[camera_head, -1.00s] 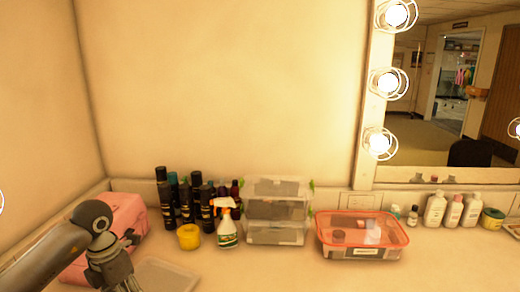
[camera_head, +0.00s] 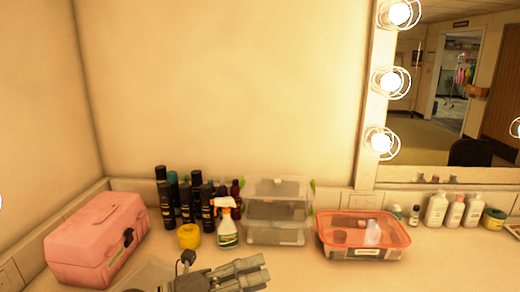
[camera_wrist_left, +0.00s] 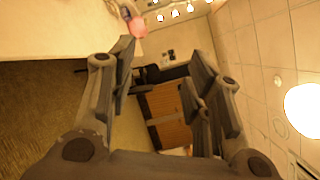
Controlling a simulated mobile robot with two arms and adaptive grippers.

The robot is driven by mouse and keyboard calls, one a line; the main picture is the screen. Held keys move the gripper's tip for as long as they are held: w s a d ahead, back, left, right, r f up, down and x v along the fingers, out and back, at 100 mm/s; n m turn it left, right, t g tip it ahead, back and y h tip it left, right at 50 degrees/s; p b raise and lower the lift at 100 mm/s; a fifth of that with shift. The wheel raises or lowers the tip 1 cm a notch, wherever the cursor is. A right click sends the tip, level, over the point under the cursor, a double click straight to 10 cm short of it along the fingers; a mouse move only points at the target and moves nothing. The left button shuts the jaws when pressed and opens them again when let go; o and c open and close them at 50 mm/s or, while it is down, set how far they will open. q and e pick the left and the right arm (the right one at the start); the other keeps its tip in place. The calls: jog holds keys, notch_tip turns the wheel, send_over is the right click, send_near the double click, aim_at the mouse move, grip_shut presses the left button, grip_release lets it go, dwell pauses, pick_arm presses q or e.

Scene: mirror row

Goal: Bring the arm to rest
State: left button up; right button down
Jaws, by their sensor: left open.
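My left gripper (camera_head: 248,272) shows at the bottom of the head view, pointing right, in front of the spray bottle and clear boxes. Its fingers are apart and nothing is between them. In the left wrist view my left gripper (camera_wrist_left: 160,85) is also open and empty, with the room, a door and the ceiling beyond it. The rest of the left arm is mostly out of the frame. My right gripper is not in view.
A pink case (camera_head: 95,240) stands at the left. Dark bottles (camera_head: 162,195), a yellow roll (camera_head: 189,236), a spray bottle (camera_head: 227,225), stacked clear boxes (camera_head: 277,225) and a red-rimmed container (camera_head: 362,240) line the counter. Counter at the lower right (camera_head: 450,265) is clear.

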pick_arm(q)
jog(key=w+a+r+n+t+y, duration=0.1)
jog(key=w+a+n+t+y, duration=0.1)
jog(key=a+n+t+y, duration=0.6)
jog(key=w+a+r+n+t+y, duration=0.1)
jog(key=w+a+n+t+y, duration=0.15)
jog(key=n+t, duration=0.7)
jog(key=s+a+f+n+g+y, duration=0.3)
jog(key=a+f+n+g+y, duration=0.15)
jog(key=f+n, duration=0.3)
jog(key=s+a+f+n+g+y, duration=0.3)
jog(key=a+f+n+g+y, duration=0.15)
jog(key=f+n, duration=0.3)
jog(key=s+f+n+g+h, duration=0.1)
jog(key=s+f+n+g, duration=0.1)
jog(key=s+f+g, duration=0.7)
jog(key=s+f+n+g+h, duration=0.15)
jog(key=s+f, duration=0.45)
jog(key=s, duration=0.7)
notch_tip(320, 180, down, 26)
jog(key=s+g, duration=0.2)
jog(key=s+a+f+g, duration=0.1)
jog(key=s+a+f, duration=0.1)
jog(key=s+f, duration=1.4)
jog(key=shift+s+a+m+y, duration=0.2)
jog(key=shift+m+y, duration=0.1)
jog(key=shift+y, duration=0.1)
jog(key=shift+c, duration=1)
jog(key=shift+s, duration=0.1)
